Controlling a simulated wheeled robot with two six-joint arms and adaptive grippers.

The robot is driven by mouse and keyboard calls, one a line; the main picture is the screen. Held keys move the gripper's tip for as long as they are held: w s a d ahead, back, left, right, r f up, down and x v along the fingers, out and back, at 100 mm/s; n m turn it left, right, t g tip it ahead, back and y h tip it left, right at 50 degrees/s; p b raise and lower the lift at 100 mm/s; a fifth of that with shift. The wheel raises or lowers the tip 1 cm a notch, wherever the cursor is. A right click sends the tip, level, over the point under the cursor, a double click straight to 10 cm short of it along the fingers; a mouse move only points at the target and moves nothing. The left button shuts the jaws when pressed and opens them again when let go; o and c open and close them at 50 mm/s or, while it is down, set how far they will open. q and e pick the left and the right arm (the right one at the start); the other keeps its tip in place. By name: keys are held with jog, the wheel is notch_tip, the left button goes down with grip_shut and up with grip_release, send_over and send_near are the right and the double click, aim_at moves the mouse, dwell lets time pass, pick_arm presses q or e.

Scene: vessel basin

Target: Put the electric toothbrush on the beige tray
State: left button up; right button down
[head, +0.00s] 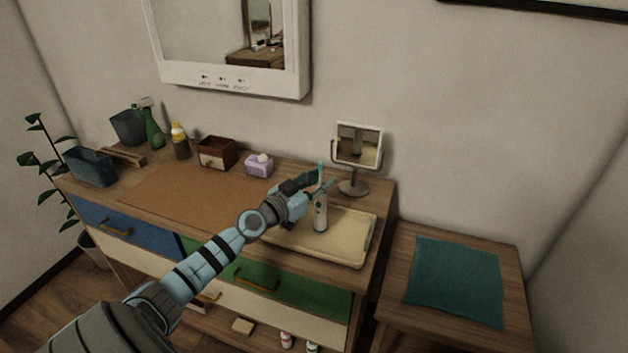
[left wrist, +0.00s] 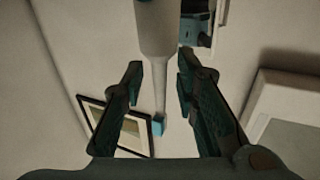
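The electric toothbrush (head: 320,214) is white and grey with a blue tip. It looks upright, its base over or on the beige tray (head: 352,252); I cannot tell for certain that the base touches. My left gripper (head: 322,184) is at the upper part of the toothbrush. In the left wrist view, the toothbrush (left wrist: 157,35) runs down between the two spread fingers of the gripper (left wrist: 160,66), with a narrow gap on each side. The fingers look open around it, not pressed on it. My right gripper is not in view.
A round-based mirror (head: 357,149) stands just behind the tray. A purple box (head: 259,167), a brown box (head: 216,153) and bottles line the dresser's back. A brown mat (head: 190,196) lies left of the tray. A side table with a teal cloth (head: 456,281) is at right.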

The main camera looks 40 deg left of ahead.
pick_arm(q)
jog(key=s+p, duration=0.1)
jog(key=s, duration=1.1)
jog(key=shift+a, duration=0.35)
